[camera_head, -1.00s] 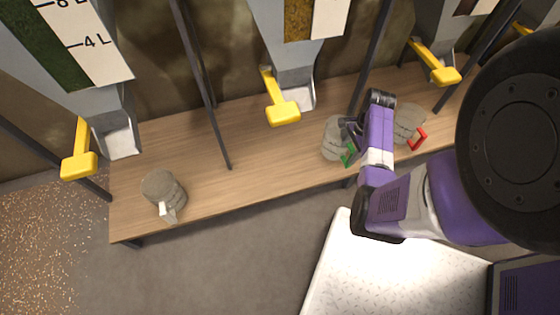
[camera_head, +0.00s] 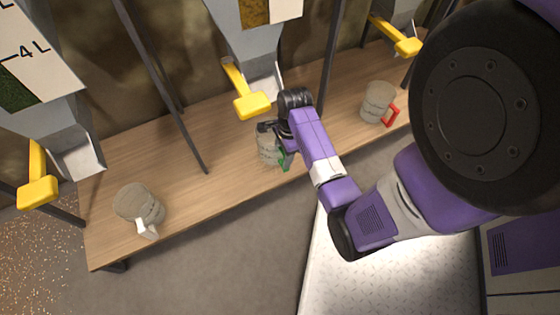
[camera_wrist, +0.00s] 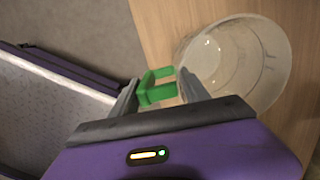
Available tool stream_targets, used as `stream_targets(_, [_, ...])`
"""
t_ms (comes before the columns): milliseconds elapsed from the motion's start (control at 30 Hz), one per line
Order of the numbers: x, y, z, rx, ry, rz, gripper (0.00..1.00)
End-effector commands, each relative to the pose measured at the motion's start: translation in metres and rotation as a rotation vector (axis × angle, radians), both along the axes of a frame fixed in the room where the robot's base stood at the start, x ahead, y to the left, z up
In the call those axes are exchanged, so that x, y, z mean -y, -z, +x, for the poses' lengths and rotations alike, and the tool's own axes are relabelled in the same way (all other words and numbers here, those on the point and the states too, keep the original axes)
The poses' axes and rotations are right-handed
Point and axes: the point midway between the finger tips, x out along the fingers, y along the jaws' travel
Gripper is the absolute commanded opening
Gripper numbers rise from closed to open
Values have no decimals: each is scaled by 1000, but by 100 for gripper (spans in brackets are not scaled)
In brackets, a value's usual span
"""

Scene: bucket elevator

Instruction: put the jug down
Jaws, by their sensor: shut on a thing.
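The jug (camera_head: 266,148) with a green handle (camera_head: 284,161) is at my gripper (camera_head: 272,130), over the wooden shelf. In the wrist view the jug (camera_wrist: 235,62) is clear and looks empty. My gripper (camera_wrist: 160,90) is shut on its green handle (camera_wrist: 157,88). The jug looks upright. I cannot tell whether its base touches the shelf. My wrist hides part of it in the head view.
The wooden shelf (camera_head: 215,160) has free room left of the jug. A white-handled jug (camera_head: 140,204) stands at left, a red-handled jug (camera_head: 379,101) at right. A chute with a yellow lever (camera_head: 247,98) hangs just above. Dark posts (camera_head: 163,90) divide the shelf.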

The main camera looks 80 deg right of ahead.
Motion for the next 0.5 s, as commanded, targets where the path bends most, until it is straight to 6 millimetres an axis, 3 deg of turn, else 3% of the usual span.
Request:
stream_targets(133, [-9,4,10,0,-3,0,0])
stream_targets(300, [-8,33,8,-1,1,1,0])
stream_targets(500, [-7,35,8,1,0,-1,0])
